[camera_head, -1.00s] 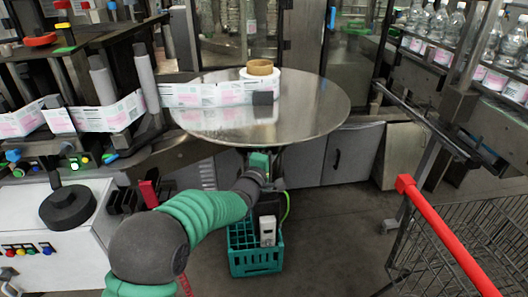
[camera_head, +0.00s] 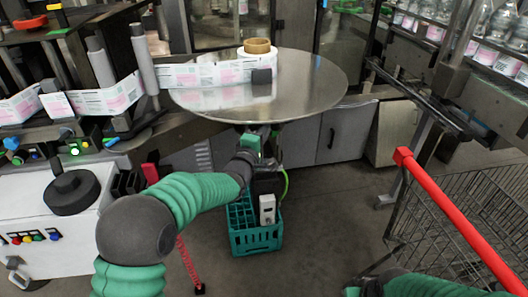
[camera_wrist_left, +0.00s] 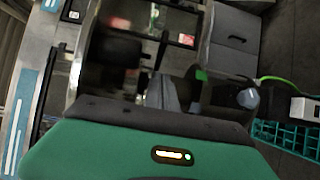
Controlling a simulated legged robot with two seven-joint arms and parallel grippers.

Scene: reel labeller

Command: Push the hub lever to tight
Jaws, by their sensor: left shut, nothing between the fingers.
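The round steel reel table (camera_head: 310,95) stands in the middle of the head view. A tan hub core (camera_head: 257,46) sits on it inside a white ring. A small dark block (camera_head: 262,76) sits at the end of the label strip; I cannot tell whether it is the hub lever. No lever or tight mark is clear. My left gripper (camera_head: 272,141) is shut and empty, near and below the table's front edge. Its fingers also show in the left wrist view (camera_wrist_left: 165,95). My right arm enters at the bottom right; its fingers are out of frame.
A teal crate (camera_head: 256,238) stands on the floor below my left gripper. A wire cart with a red handle (camera_head: 450,215) is on the right. A white cabinet (camera_head: 50,235) with a black knob is on the left. A label strip (camera_head: 205,74) runs across to the table.

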